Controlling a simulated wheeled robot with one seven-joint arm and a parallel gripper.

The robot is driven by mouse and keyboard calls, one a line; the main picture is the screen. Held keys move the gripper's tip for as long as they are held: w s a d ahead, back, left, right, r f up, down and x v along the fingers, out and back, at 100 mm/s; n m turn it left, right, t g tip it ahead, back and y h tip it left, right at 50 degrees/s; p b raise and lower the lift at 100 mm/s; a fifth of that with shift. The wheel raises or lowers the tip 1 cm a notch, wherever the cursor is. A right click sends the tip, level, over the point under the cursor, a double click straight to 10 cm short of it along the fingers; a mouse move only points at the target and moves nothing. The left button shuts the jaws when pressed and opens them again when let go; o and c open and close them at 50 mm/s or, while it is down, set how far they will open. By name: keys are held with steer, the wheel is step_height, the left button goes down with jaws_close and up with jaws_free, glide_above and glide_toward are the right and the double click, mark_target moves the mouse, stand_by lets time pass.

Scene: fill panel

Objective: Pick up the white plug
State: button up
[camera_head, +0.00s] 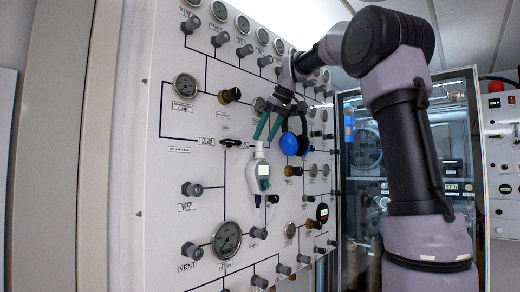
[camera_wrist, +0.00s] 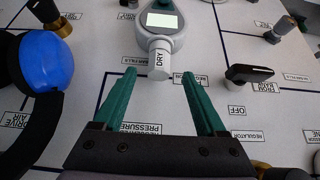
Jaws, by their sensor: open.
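What looks like the white plug (camera_wrist: 159,62) is a short white cylinder labelled DRY. It sits at the end of a grey-white device (camera_wrist: 161,20) with a lit screen. In the head view, the device (camera_head: 262,171) hangs upright against the panel, with the plug (camera_head: 260,149) at its top. My gripper (camera_wrist: 159,73) has two green fingers, spread apart with nothing held. In the wrist view, the plug's end lies between the fingertips in the picture; no contact shows and the exact depth is unclear. In the head view, my gripper (camera_head: 265,136) reaches down just above the plug.
A blue and black headset (camera_head: 289,144) hangs right beside my gripper, also at the left in the wrist view (camera_wrist: 42,62). The panel (camera_head: 150,215) carries gauges, knobs and a black-handled valve (camera_wrist: 248,74) right of the fingers. A cabinet (camera_head: 455,150) stands behind my arm.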

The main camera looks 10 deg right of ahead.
mark_target(260, 143)
steer(key=x, duration=0.4)
steer(key=shift+w+a, duration=0.1)
steer(key=shift+w, duration=0.2)
jaws_close()
steer(key=shift+r, duration=0.1)
